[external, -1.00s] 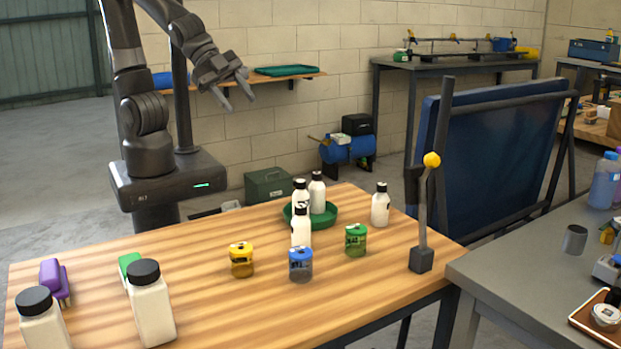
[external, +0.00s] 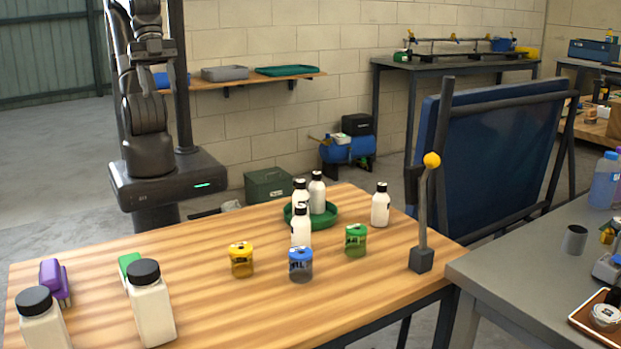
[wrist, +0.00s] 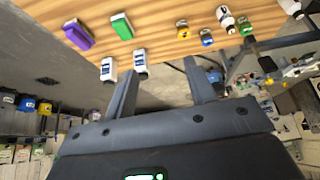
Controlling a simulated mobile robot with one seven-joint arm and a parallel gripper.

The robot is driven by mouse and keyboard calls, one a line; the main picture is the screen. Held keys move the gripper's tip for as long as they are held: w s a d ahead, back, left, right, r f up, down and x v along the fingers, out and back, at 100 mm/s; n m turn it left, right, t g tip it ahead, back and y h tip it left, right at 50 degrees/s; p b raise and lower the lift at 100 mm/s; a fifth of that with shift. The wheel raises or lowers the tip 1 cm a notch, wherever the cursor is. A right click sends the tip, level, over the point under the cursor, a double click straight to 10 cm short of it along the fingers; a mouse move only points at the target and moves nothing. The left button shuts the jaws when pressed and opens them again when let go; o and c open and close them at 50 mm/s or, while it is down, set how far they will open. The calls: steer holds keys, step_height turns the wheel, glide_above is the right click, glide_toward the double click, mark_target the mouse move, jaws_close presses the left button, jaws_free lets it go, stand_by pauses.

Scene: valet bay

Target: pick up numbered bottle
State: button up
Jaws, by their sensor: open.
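Several white bottles with black caps stand on the wooden table. In the external view, two are in a round green tray (external: 331,215), a back one (external: 317,196) and a left one (external: 299,193). One bottle (external: 300,232) stands in front of the tray and another (external: 380,208) to its right. Two larger bottles (external: 40,325) (external: 152,312) stand at the front left. Dark marks show on some small bottles, but I cannot read any number. My gripper (wrist: 161,66) is open and empty in the wrist view, away from the bottles.
The wooden table (external: 210,305) also holds yellow (external: 241,261), blue (external: 300,266) and green (external: 355,241) lidded jars, plus purple (external: 52,280) and green (external: 126,265) brush-like items. The table's middle left is clear.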

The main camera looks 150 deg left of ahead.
steer(key=w+a+f+n+t, duration=0.2)
steer(key=w+f+t, duration=0.15)
steer(key=w, duration=0.95)
steer(key=n+t+y, duration=0.5)
steer(key=t+y, duration=0.1)
steer(key=y, duration=0.4)
glide_above(296, 207)
steer(key=s+a+v, duration=0.1)
steer(key=v, duration=0.4)
step_height(296, 207, down, 16)
step_height(296, 207, down, 7)
steer(key=shift+f+x, duration=0.15)
steer(key=shift+x, duration=1.8)
steer(key=shift+f+x, duration=0.15)
steer(key=shift+x, duration=1.8)
steer(key=shift+w+d, duration=0.15)
steer(key=shift+c, duration=0.5)
